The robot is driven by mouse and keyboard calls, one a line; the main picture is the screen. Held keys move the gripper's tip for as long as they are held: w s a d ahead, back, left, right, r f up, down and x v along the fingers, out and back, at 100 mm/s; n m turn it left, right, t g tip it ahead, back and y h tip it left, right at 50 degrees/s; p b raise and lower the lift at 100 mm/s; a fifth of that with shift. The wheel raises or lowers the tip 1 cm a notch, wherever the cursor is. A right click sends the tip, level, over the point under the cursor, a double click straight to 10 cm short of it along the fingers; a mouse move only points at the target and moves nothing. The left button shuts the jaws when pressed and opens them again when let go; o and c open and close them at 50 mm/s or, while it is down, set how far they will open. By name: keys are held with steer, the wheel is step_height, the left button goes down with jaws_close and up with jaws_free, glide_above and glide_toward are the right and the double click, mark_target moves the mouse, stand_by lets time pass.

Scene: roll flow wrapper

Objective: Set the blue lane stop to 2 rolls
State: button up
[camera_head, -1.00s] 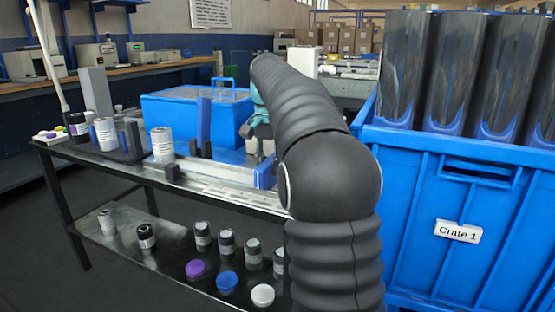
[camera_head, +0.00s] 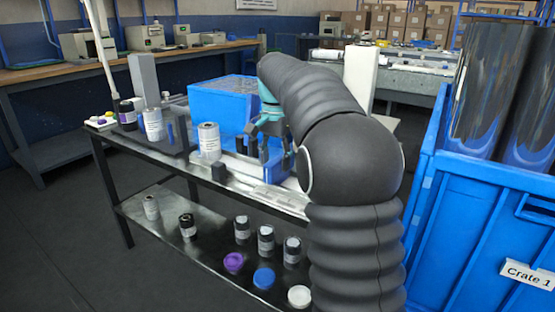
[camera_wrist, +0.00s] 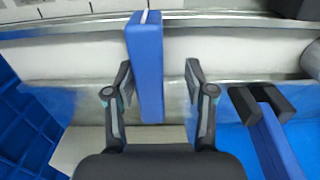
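In the wrist view, an upright blue bar (camera_wrist: 146,62), which looks like the blue lane stop, stands across the pale lane (camera_wrist: 230,52). My gripper (camera_wrist: 158,72) is open, with one finger on each side of the bar. The bar is closer to the left finger than the right; contact cannot be told. In the head view, my gripper (camera_head: 268,130) is low over the bench, and my arm hides much of the lane. Any roll-count marks on the lane are not readable.
Another blue post with black blocks (camera_wrist: 262,100) stands right of my gripper. A blue bin (camera_head: 222,103) and labelled canisters (camera_head: 208,139) are on the bench. More canisters and coloured lids (camera_head: 264,277) are on the lower shelf. A blue crate (camera_head: 470,205) stands at right.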

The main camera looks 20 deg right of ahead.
mark_target(277, 157)
steer(key=shift+d, duration=0.3)
steer(key=shift+d+r, duration=0.1)
steer(key=shift+r, duration=0.5)
step_height(277, 157, up, 11)
steer(key=shift+a, duration=0.2)
steer(key=shift+s, duration=0.15)
steer(key=s+a+f+n+t, duration=0.2)
steer(key=s+a+n, duration=0.1)
steer(key=s, duration=0.5)
steer(key=s+a+f+n+t, duration=0.1)
steer(key=s+a+f+n, duration=0.15)
steer(key=s, duration=0.55)
steer(key=s+a+f+n+t, duration=0.2)
steer(key=s+f+n, duration=0.3)
steer(key=s+f, duration=1)
steer(key=shift+s+a+f+t, duration=0.2)
steer(key=shift+a+f+t, duration=0.15)
steer(key=shift+f, duration=0.2)
